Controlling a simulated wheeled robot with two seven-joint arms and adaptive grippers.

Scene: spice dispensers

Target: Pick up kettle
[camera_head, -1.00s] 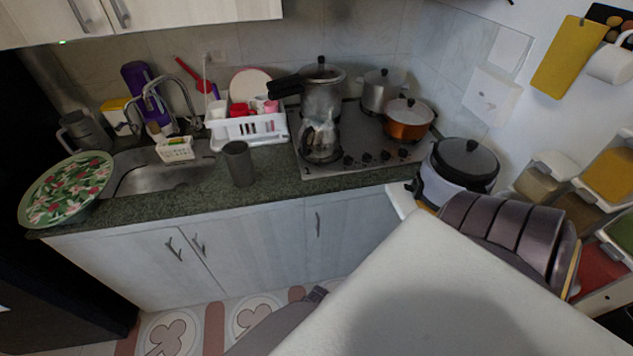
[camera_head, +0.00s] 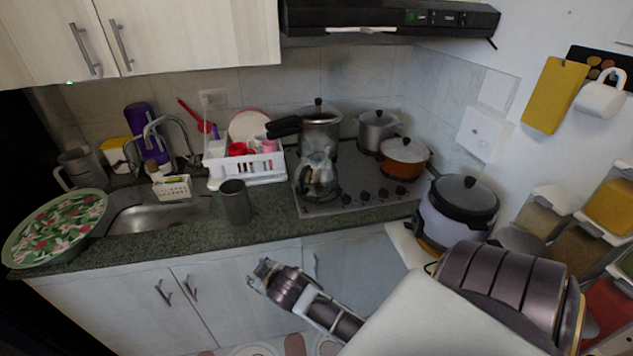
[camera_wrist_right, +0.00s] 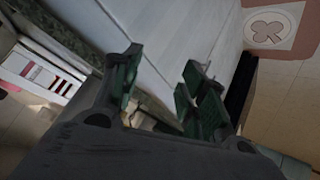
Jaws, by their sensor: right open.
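The kettle (camera_head: 318,178), glassy with a dark handle, stands upright on the front left of the stove (camera_head: 348,200). My right gripper (camera_head: 262,274) hangs in front of the cabinet doors, below the counter edge. It is left of and lower than the kettle, and well apart from it. In the right wrist view my right gripper (camera_wrist_right: 165,92) has its dark green fingers spread, with nothing held between them. The kettle cannot be made out in that view. My left gripper is out of view.
A grey cup (camera_head: 234,202) stands left of the stove, near the counter's front edge. A pressure cooker (camera_head: 320,130), a steel pot (camera_head: 377,132) and an orange pot (camera_head: 403,160) sit behind and right of the kettle. A rice cooker (camera_head: 458,210) stands at the right. A dish rack (camera_head: 247,168) is behind the cup.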

